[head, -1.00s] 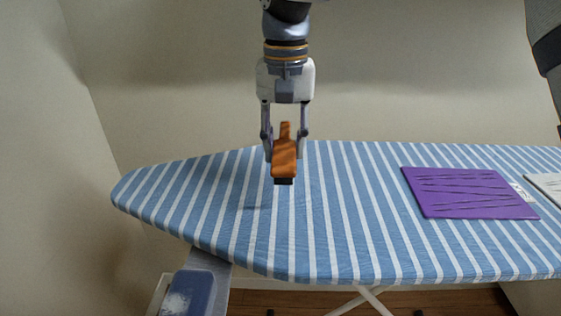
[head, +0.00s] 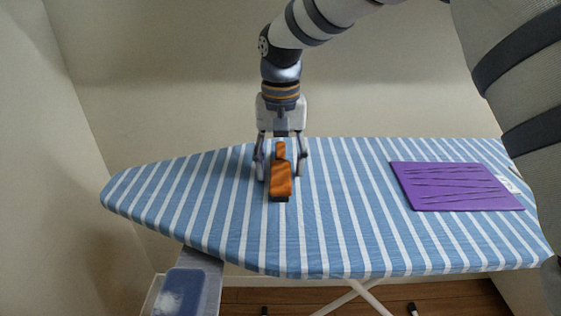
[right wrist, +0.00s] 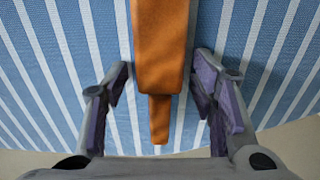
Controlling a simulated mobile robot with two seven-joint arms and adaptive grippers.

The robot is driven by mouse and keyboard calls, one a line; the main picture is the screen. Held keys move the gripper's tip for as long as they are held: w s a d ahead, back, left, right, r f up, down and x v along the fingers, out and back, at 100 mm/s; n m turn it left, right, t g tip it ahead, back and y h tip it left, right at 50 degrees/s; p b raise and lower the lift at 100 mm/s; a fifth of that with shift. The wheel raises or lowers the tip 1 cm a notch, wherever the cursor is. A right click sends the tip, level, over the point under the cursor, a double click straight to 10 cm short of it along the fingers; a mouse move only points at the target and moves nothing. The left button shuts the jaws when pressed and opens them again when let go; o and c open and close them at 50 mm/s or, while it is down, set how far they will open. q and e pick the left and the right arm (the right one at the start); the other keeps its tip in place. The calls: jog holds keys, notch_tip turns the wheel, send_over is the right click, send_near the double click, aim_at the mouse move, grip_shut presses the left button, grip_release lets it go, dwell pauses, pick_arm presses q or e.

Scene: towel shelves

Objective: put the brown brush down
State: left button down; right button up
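The brown brush (head: 280,180) lies on the blue and white striped ironing board (head: 340,235), left of its middle. Its broad end points toward the front of the board and its narrow end toward my gripper. My right gripper (head: 281,174) is low over the board with its fingers spread on both sides of the brush. In the right wrist view, the brush (right wrist: 161,50) lies between the fingers of the gripper (right wrist: 160,88), with a clear gap on each side. My left gripper is not in view.
A grey rest with a blue item (head: 182,290) sticks out at the board's front left. Bare board surrounds the brush. A wall stands close behind and at the left.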

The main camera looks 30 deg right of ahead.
aim_at(281, 163)
notch_tip(281, 163, up, 12)
jog(key=shift+r+b, duration=0.2)
jog(key=shift+b, duration=0.15)
jog(key=shift+s, duration=0.1)
dwell(0.4)
